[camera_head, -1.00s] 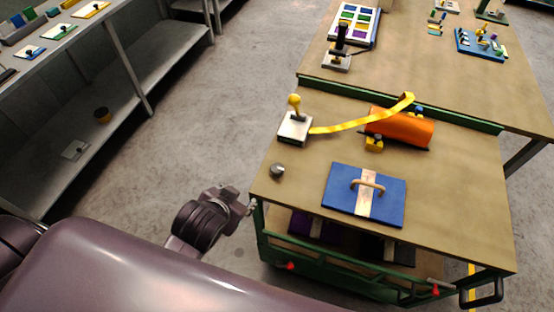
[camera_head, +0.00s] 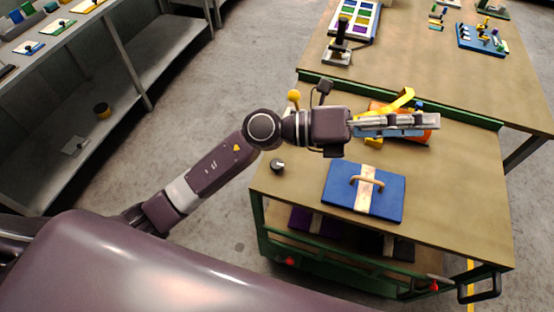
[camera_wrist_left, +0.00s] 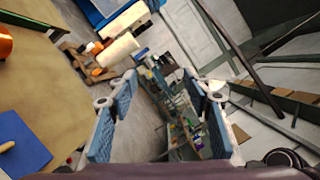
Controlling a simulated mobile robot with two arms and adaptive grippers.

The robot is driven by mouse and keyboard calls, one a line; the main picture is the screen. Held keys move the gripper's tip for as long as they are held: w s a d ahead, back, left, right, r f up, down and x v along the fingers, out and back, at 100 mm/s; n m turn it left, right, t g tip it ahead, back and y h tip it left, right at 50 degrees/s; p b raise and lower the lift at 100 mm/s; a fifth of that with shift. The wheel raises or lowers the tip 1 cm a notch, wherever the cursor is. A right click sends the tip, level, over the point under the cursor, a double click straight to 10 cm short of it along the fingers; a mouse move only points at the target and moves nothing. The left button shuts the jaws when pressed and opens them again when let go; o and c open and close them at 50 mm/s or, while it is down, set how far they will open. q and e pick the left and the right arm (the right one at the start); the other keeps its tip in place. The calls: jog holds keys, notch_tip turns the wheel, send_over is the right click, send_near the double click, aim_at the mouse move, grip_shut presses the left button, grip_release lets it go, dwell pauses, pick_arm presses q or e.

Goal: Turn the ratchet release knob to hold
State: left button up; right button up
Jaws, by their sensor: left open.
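A small round grey-and-dark knob (camera_head: 277,165) sits near the left edge of the cart's wooden top in the head view; I take it for the ratchet release knob. Its marking is too small to read. My left gripper (camera_head: 434,122) is to the right of it and farther back, above an orange roll (camera_head: 427,138) with a yellow strap (camera_head: 401,98), and hides part of them. In the left wrist view the two blue-padded fingers (camera_wrist_left: 160,82) are apart with nothing between them. The knob does not show there. My right gripper is not in view.
A blue board (camera_head: 340,190) with a wooden handle lies in front of the roll. Another table (camera_head: 420,75) adjoins the cart at the back. The cart top's front right is clear.

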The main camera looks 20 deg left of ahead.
pick_arm(q)
notch_tip(320, 180, down, 9)
jog(key=s+m+g+y, duration=0.1)
jog(key=m+g+y, duration=0.3)
jog(key=m+y, duration=0.2)
jog(key=y, duration=1.3)
send_over(277, 163)
jog(key=f, duration=1.2)
jog(key=shift+d+f, duration=0.3)
jog(key=shift+d, duration=0.1)
jog(key=shift+a, duration=0.4)
jog(key=shift+s+f, duration=0.1)
jog(key=shift+f, duration=0.3)
notch_tip(277, 163, down, 6)
jog(key=p, duration=0.2)
jog(key=shift+p, duration=0.3)
jog(key=shift+f, duration=0.45)
